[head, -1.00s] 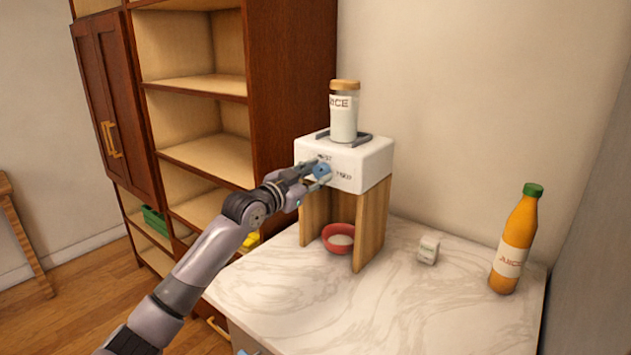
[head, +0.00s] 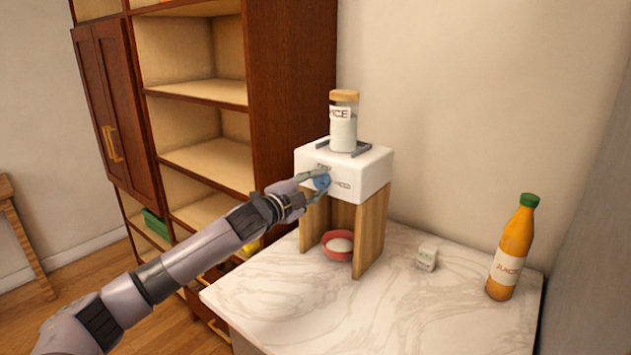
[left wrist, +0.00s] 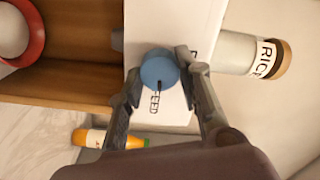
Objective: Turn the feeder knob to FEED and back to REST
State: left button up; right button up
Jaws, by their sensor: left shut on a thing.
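The feeder (head: 370,172) is a white box on wooden legs on the counter. Its blue knob (left wrist: 160,68) is on the front face; it also shows in the head view (head: 322,183). My left gripper (left wrist: 158,72) is shut on the knob, one finger on each side. In the left wrist view the knob's dark mark points toward the FEED label (left wrist: 155,103). The REST label is mostly hidden by a finger. A jar (head: 343,125) with white contents stands on top. A red bowl (head: 327,252) holding white stuff sits between the legs. My right gripper is not in view.
An orange juice bottle (head: 511,250) with a green cap and a small white box (head: 427,257) stand on the marble counter (head: 400,310) to the right. A wooden shelf unit (head: 290,90) stands behind on the left. The front of the counter is clear.

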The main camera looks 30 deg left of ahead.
pick_arm(q)
jog(key=shift+f+m, duration=0.1)
jog(key=shift+m, duration=0.5)
jog(key=o, duration=1.1)
jog(key=shift+o, duration=0.2)
jog(key=s, duration=1.2)
jog(key=shift+a, duration=0.45)
